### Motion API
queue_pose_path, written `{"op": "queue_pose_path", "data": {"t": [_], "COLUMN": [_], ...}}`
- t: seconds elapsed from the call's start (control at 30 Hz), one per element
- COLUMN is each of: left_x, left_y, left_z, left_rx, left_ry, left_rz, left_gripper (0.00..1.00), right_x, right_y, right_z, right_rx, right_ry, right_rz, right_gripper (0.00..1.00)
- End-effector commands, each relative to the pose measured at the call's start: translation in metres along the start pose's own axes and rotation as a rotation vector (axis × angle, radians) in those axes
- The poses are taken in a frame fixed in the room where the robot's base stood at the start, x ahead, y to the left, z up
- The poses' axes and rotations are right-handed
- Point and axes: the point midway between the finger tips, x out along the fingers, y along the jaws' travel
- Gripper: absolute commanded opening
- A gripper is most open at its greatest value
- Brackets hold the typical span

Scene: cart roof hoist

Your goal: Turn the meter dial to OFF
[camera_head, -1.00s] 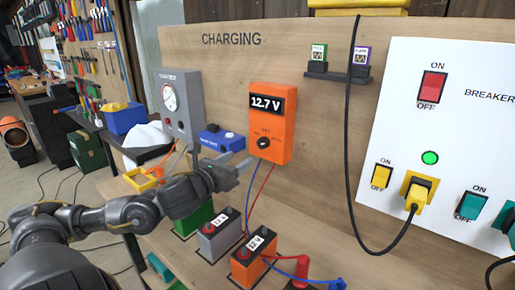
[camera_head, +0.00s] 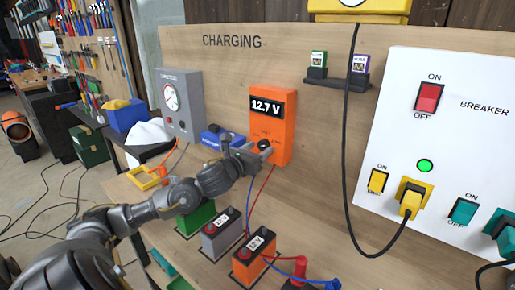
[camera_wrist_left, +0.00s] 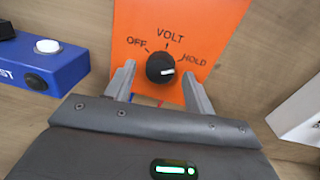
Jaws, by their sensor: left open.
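The orange meter (camera_head: 284,127) is fixed to the wooden board, and its display reads 12.7 V. Its black round dial (camera_wrist_left: 160,68) sits below the words OFF, VOLT and HOLD in the left wrist view. The dial's white mark points to the right, on the HOLD side. My left gripper (camera_head: 249,150) is at the lower front of the meter. In the left wrist view its open fingers (camera_wrist_left: 158,74) stand on either side of the dial, with gaps visible between them and the dial. In the head view the fingers partly hide the dial. My right gripper is not in view.
A blue device (camera_head: 222,139) and a grey gauge box (camera_head: 181,104) stand left of the meter. Several batteries, including an orange one (camera_head: 252,266), stand below, with red and blue leads. A black cable (camera_head: 347,160) hangs to the right, beside the white breaker panel (camera_head: 455,120).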

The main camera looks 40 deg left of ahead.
Motion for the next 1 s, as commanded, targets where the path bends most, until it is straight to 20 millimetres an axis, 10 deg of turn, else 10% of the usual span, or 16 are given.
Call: {"op": "queue_pose_path", "data": {"t": [0.2,0.53,1.0], "left_x": [0.0000,-0.0002,-0.0003], "left_y": [0.0000,0.0002,0.0001], "left_z": [-0.0003,-0.0002,0.0007], "left_rx": [0.000,-0.001,-0.133], "left_ry": [0.000,0.000,0.010], "left_rz": [0.000,0.000,0.002], "left_gripper": [0.51,0.09,0.09], "right_x": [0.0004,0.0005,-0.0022], "right_y": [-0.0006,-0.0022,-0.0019], "right_z": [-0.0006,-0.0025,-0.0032], "right_rx": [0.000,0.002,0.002], "right_ry": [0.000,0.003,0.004], "right_rz": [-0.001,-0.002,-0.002], "right_gripper": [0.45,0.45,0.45]}}
